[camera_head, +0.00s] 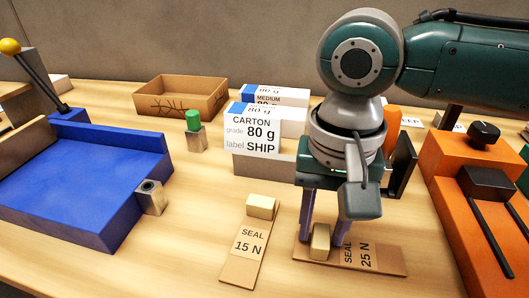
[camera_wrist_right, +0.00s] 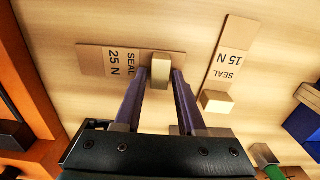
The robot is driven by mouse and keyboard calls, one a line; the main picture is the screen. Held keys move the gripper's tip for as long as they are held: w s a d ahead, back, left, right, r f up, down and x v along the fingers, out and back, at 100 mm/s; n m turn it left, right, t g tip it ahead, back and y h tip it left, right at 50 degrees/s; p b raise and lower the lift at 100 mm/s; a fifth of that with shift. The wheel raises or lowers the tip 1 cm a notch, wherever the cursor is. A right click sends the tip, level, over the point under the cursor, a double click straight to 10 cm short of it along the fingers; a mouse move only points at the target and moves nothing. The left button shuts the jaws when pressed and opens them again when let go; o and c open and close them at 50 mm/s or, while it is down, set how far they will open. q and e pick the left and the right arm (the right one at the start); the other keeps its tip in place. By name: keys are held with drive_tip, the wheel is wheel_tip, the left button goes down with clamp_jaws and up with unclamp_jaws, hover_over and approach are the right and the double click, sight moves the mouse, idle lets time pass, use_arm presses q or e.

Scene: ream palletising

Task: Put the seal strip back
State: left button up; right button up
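The "SEAL 25 N" strip (camera_head: 385,257) is a flat brown piece lying on the table, with a beige block (camera_head: 320,241) on it. My right gripper (camera_head: 324,243) points down over this strip. Its two fingers stand on either side of the block, with a small gap visible, so it looks open around the block. The wrist view also shows the block (camera_wrist_right: 161,66) between the fingertips. The "SEAL 15 N" strip (camera_head: 240,268) lies to the left, with its own beige block (camera_head: 261,206) at its far end. My left gripper is not in view.
A blue tray-like fixture (camera_head: 80,180) with a small metal block stands at left. A sign reading "CARTON 80 g SHIP" (camera_head: 252,133), a green-topped post (camera_head: 193,122) and an open brown box (camera_head: 181,97) stand behind. An orange unit (camera_head: 455,165) is at right.

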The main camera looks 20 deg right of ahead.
drive_tip(key=shift+o, duration=1.1)
drive_tip(key=shift+r, duration=0.15)
wheel_tip(320, 180, up, 12)
drive_tip(key=p, duration=0.3)
drive_tip(key=s+a+f+n+t+y, duration=0.2)
drive_tip(key=s+a+f+n+y, duration=0.1)
drive_tip(key=s+a+f+n, duration=0.4)
drive_tip(key=s+d, duration=0.2)
drive_tip(key=s+d+f+t+h, duration=0.1)
drive_tip(key=s+d, duration=0.2)
drive_tip(key=s+d+n+h, duration=0.1)
drive_tip(key=s+d, duration=0.1)
drive_tip(key=d, duration=0.1)
drive_tip(key=shift+s+d+f+t, duration=0.25)
drive_tip(key=shift+t, duration=0.05)
drive_tip(key=shift+s+d+h, duration=0.2)
drive_tip(key=shift+d+h, duration=0.15)
drive_tip(key=shift+h, duration=0.05)
